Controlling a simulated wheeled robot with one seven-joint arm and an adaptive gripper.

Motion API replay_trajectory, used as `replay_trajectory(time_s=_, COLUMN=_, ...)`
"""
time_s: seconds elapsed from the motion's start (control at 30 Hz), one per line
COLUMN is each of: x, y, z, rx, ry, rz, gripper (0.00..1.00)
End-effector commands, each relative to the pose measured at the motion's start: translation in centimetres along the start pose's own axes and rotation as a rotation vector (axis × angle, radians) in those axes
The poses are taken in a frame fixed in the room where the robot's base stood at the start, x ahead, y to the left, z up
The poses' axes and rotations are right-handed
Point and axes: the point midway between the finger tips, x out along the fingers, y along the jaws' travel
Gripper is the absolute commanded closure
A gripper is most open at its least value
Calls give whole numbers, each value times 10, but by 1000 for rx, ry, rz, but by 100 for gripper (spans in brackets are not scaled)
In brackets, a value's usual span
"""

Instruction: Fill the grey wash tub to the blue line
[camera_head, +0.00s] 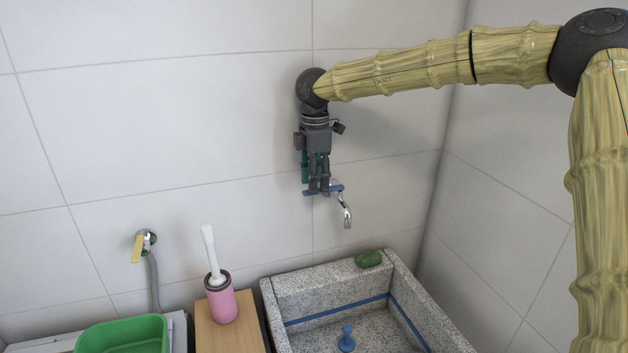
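The grey speckled wash tub (300,289) stands at the lower right against the wall, its front cut off by the picture edge. A blue line (335,313) runs around its inner walls. A blue plug-like piece (346,342) stands upright on the tub floor; whether it sits in a drain is unclear. No water shows in the tub. A chrome tap (346,212) with a blue lever handle (336,188) is on the wall above the tub. No stream shows below its spout. My gripper (319,187) points down at the handle, overlapping it; contact and finger gap are unclear.
A green sponge (369,259) lies on the tub's back rim. Left of the tub, a pink brush holder (222,300) with a white-handled brush stands on a wooden top (228,338). Further left are a green basin (123,335) and a yellow-handled wall valve (138,247) with a grey hose.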

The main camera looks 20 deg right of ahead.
Motion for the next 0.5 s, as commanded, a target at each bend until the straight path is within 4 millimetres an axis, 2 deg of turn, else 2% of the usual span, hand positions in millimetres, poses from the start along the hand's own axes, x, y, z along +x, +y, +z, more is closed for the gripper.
replay_trajectory(time_s=0.2, x=13, y=0, z=-1, rx=0, ry=1, rz=0, gripper=61)
replay_trajectory(time_s=0.5, x=15, y=0, z=-1, rx=-1, ry=1, rz=1, gripper=61)
